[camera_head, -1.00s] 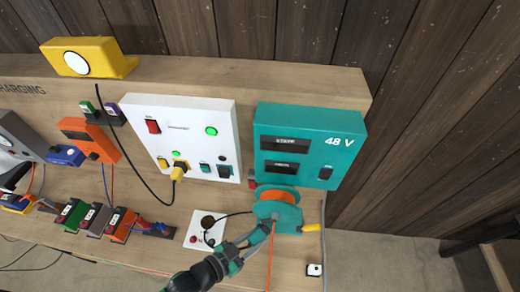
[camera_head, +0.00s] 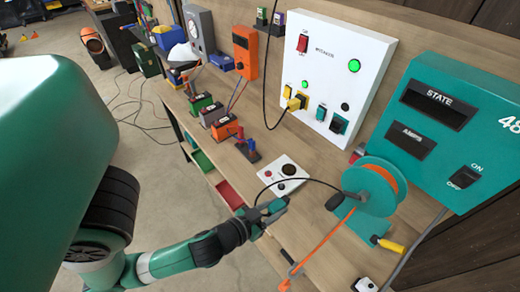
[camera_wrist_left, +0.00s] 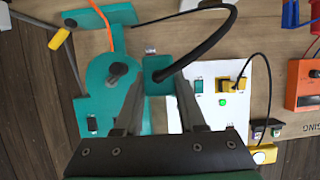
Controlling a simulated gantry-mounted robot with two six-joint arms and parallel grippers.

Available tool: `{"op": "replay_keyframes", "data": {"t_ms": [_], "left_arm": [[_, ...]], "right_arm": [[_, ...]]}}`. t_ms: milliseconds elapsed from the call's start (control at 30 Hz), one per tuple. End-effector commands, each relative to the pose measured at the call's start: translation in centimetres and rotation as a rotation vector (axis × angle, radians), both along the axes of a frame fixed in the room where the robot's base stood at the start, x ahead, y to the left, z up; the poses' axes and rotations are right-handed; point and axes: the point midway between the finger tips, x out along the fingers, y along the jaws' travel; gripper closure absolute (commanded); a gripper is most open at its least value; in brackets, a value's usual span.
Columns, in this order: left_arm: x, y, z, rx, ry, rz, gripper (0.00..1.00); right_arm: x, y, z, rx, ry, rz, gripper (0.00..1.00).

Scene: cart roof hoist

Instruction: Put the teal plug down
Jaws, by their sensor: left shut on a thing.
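The teal plug (camera_wrist_left: 158,70) sits between the fingertips of my left gripper (camera_wrist_left: 158,85) in the left wrist view, and a black cable (camera_wrist_left: 212,45) arcs from it. In the head view my left gripper (camera_head: 272,208) is over the bench's front part, left of the teal reel (camera_head: 370,190). The black cable (camera_head: 310,181) runs from near the gripper toward the reel. Whether the plug touches the bench cannot be told. My right gripper is not in view.
A white plate (camera_head: 272,178) with a dark round fitting lies behind the gripper. The white breaker panel (camera_head: 345,65) and teal 48 V box (camera_head: 450,130) stand at the back. A yellow handle (camera_head: 392,245) is near the reel. Several coloured blocks (camera_head: 222,127) sit to the left.

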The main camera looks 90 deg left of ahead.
Motion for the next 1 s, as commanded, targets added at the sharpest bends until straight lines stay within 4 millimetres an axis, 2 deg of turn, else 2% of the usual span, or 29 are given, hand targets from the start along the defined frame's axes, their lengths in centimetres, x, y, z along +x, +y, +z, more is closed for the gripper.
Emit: {"op": "replay_keyframes", "data": {"t_ms": [33,133,367,467,567,767,900,1000], "left_arm": [[-0.4,0.3,-2.7,0.0,0.0,0.012,1.0],[-0.9,0.6,-4.3,0.0,0.001,0.026,1.0],[-1.1,0.8,-4.6,0.001,-0.001,0.035,1.0],[-0.5,1.3,-4.8,0.001,0.001,0.037,1.0],[1.0,2.7,-5.6,0.001,-0.003,0.042,1.0],[5.6,6.3,-8.4,0.002,-0.003,0.038,1.0],[7.8,8.0,-11.8,0.001,0.002,0.035,1.0],[8.9,8.8,-13.3,0.001,0.001,0.034,1.0]], "right_arm": [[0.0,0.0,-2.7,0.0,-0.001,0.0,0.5],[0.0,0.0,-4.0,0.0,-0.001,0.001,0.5],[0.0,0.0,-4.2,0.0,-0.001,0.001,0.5],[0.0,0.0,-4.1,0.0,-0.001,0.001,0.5],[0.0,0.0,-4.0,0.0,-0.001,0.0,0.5],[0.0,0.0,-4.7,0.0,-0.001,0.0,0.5],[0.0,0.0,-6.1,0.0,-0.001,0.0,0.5],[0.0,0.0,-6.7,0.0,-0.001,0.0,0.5]]}}
